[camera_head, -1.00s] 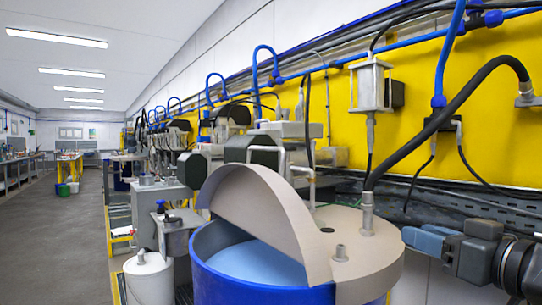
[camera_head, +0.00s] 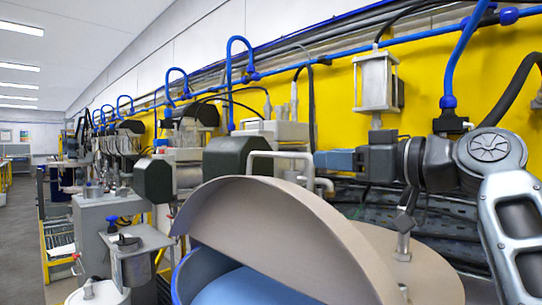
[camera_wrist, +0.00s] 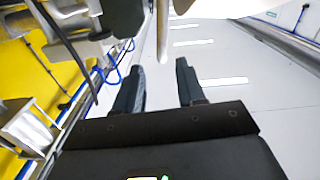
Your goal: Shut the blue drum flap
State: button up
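The blue drum (camera_head: 184,282) stands at the bottom centre of the head view, with pale blue content (camera_head: 245,288) showing inside. Its beige half-round flap (camera_head: 275,222) is tilted up and stands open. The fixed half of the lid (camera_head: 425,268) lies flat to the right, partly hidden by the flap and my arm. My gripper (camera_head: 333,160) is above and behind the flap in the head view, apart from it as far as I can tell. In the wrist view its two dark fingers (camera_wrist: 160,84) are spread with nothing between them.
A pale bent pipe (camera_head: 282,155) and a dark motor housing (camera_head: 238,157) stand behind the flap, close to my gripper. A yellow wall panel (camera_head: 430,85) with blue pipes and hoses runs behind. The floor (camera_head: 22,240) at the left is clear.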

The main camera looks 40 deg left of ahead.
aim_at(295, 156)
jog(key=a, duration=0.2)
jog(key=a+p, duration=0.1)
jog(key=a, duration=0.2)
jog(key=a+p, duration=0.1)
jog(key=a, duration=0.1)
jog(key=shift+w+a+r, duration=0.2)
jog(key=shift+r, duration=0.05)
jog(key=shift+w+a+f, duration=0.1)
jog(key=shift+a+f, duration=0.05)
jog(key=shift+a, duration=0.5)
jog(key=shift+c, duration=0.3)
grip_shut()
